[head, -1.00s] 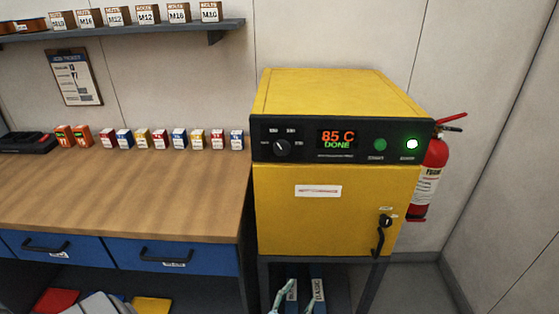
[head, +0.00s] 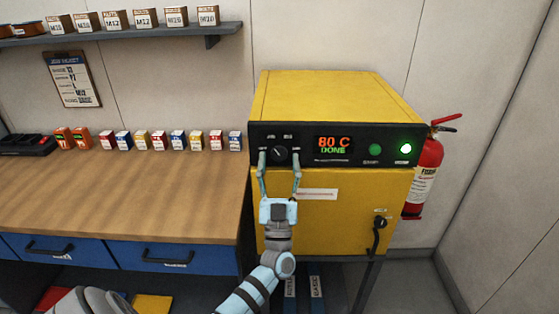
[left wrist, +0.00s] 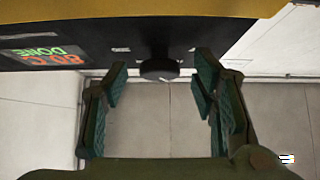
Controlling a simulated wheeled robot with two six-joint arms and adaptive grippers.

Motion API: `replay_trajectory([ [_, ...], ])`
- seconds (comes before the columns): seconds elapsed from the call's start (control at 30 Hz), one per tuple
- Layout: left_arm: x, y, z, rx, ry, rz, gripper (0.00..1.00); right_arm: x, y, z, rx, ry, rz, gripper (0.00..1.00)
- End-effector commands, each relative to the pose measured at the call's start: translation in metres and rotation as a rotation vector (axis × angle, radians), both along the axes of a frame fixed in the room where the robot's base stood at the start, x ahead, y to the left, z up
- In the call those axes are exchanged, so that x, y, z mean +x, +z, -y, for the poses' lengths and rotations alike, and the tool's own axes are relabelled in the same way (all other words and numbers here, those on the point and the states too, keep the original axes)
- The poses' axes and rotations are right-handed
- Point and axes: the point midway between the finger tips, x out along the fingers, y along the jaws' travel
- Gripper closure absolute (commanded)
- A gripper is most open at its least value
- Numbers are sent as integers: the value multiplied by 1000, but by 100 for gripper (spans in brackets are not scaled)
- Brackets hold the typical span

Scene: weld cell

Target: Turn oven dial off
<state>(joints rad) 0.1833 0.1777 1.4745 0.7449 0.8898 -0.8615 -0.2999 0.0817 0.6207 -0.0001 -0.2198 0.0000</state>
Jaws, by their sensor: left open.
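The yellow oven (head: 330,210) stands beside the bench, its black control panel on top of the door. The round black dial (head: 279,154) sits at the panel's left. The display (head: 333,144) reads 80 C and DONE. My left gripper (head: 279,161) is open in front of the panel, with one finger on each side of the dial. In the left wrist view, the dial (left wrist: 159,69) lies between the open fingertips, with visible gaps on both sides. The dial's exact pointer setting is too small to tell. My right gripper is out of view.
The door handle (head: 378,235) sticks out at lower right. A fire extinguisher (head: 426,172) hangs to the right, and the wooden bench (head: 130,195) stands to the left.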

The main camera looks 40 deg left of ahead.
Motion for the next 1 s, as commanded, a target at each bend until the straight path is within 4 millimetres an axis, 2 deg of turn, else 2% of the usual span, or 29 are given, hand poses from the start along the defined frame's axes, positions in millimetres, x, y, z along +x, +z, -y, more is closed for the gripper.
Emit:
replay_trajectory([
  [0.23,1,1,-1,1,-1,0,47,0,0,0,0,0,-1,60],
  [0.53,1,0,-1,1,0,-2,95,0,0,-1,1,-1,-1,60],
  [1.0,2,0,1,-79,0,59,95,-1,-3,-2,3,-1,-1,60],
])
